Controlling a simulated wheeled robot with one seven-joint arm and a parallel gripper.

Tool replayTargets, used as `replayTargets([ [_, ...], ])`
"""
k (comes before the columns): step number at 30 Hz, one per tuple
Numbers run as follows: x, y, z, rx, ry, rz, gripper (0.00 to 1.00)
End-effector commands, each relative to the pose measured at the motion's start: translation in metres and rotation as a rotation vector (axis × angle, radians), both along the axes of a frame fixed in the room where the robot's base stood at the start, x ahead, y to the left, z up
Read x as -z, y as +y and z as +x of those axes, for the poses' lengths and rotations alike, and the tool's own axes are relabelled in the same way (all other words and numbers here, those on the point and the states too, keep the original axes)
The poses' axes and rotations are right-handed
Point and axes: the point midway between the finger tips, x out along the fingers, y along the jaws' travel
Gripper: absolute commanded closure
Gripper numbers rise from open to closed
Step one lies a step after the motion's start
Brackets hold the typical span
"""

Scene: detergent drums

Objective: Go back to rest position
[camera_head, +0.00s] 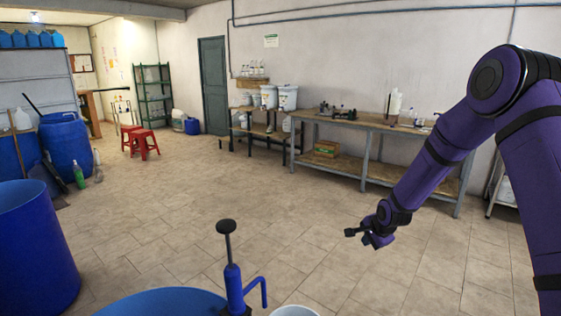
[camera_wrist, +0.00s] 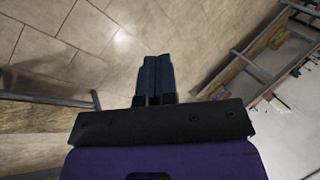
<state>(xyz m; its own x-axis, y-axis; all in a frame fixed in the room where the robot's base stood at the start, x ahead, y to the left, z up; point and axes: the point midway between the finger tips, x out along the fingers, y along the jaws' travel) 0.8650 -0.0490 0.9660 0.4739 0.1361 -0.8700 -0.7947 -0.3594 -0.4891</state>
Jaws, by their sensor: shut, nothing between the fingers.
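My gripper (camera_head: 367,239) hangs at the end of my purple arm, right of centre in the head view, above the open tiled floor. In the wrist view my gripper (camera_wrist: 154,58) shows its two dark fingers side by side and pressed together, with nothing between them. It touches no object in either view.
A blue drum (camera_head: 160,303) with a blue hand pump (camera_head: 234,285) and a white bucket rim (camera_head: 294,311) stand at the near edge. Another blue drum (camera_head: 33,250) is at left. A long workbench (camera_head: 372,125) lines the back wall. The middle floor is clear.

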Motion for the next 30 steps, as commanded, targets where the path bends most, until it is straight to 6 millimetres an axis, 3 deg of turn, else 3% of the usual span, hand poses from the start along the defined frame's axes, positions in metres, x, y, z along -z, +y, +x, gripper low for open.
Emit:
replayTargets([
  [3,-0.043,-0.002,-0.011,-0.064,-0.011,-0.065,1.00],
  [15,-0.160,-0.012,-0.069,-0.268,-0.019,-0.263,1.00],
  [30,-0.274,-0.017,-0.176,-0.501,-0.014,-0.454,1.00],
])
